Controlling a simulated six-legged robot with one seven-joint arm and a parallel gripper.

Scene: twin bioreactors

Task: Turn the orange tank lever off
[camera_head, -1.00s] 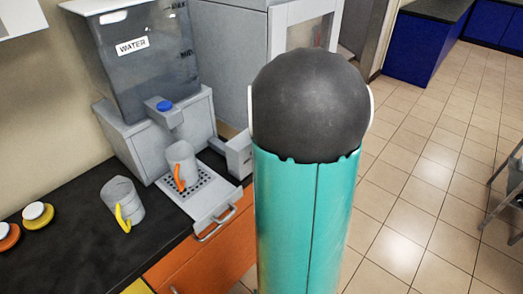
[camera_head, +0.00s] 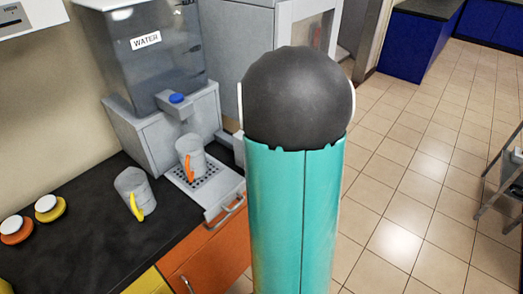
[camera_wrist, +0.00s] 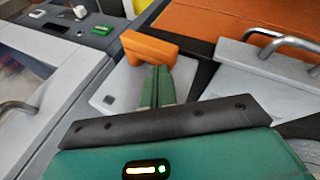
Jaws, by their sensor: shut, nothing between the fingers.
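In the wrist view, an orange lever (camera_wrist: 148,47) sits on a light grey block at the upper middle, its bar lying slightly tilted. My gripper (camera_wrist: 155,72) is shut and empty, its two green fingers together. The fingertips are right at the lever's lower edge and overlap it in the picture; I cannot tell if they touch. The lever's lower part is partly hidden behind the fingers. In the head view, the lever and the gripper do not show; my teal arm covers the middle.
A grey machine with a lid window and metal handle (camera_wrist: 15,108) fills the wrist view's left. Grey drawers with metal handles are at right, beside an orange panel (camera_wrist: 230,18). In the head view, a water dispenser (camera_head: 150,60), mugs and orange and yellow discs stand on the black counter.

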